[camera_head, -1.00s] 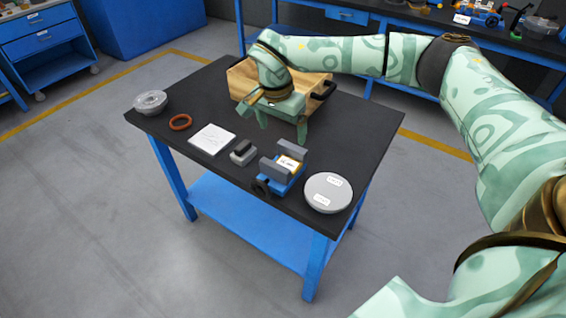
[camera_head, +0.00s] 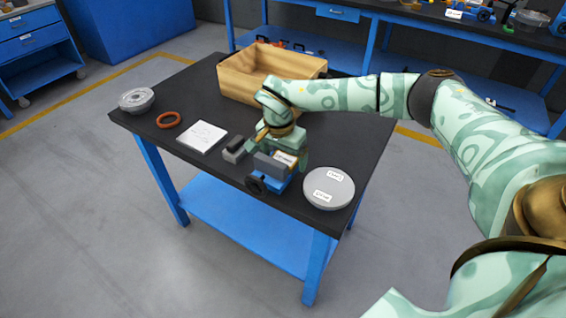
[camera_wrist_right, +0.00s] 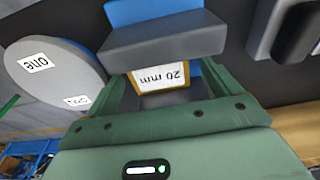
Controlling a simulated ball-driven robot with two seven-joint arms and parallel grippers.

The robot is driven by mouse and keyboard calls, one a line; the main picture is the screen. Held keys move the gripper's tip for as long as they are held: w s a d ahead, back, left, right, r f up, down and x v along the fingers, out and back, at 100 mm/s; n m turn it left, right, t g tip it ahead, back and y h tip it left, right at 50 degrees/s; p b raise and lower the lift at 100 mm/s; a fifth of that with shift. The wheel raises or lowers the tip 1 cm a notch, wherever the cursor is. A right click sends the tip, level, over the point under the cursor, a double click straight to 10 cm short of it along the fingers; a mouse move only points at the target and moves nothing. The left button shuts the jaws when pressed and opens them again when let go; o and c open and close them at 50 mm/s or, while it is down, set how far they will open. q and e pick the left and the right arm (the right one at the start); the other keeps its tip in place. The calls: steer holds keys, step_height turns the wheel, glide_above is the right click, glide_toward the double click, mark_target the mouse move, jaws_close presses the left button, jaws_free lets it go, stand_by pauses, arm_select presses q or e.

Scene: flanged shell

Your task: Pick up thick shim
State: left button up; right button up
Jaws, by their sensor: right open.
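The thick shim appears to be the yellow-edged piece labelled "20 mm" (camera_wrist_right: 160,76), sitting between the grey jaws of a small blue vise (camera_head: 270,175). In the head view its label (camera_head: 286,159) shows just below my right gripper (camera_head: 278,150). In the wrist view the fingers of my right gripper (camera_wrist_right: 162,92) are apart, one on each side of the shim. I cannot tell whether they touch it. The gripper hides part of the vise's far jaw in the head view. My left gripper is not in view.
On the black table (camera_head: 205,88), a grey labelled disc (camera_head: 329,188) lies right of the vise. A grey block with black top (camera_head: 235,148), white plate (camera_head: 202,136), orange ring (camera_head: 168,119) and grey flanged part (camera_head: 137,100) lie left. An open wooden box (camera_head: 245,84) stands behind.

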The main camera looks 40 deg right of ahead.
steer(key=c, duration=1.2)
steer(key=shift+o, duration=0.2)
steer(key=shift+r, duration=0.1)
steer(key=shift+r, duration=0.1)
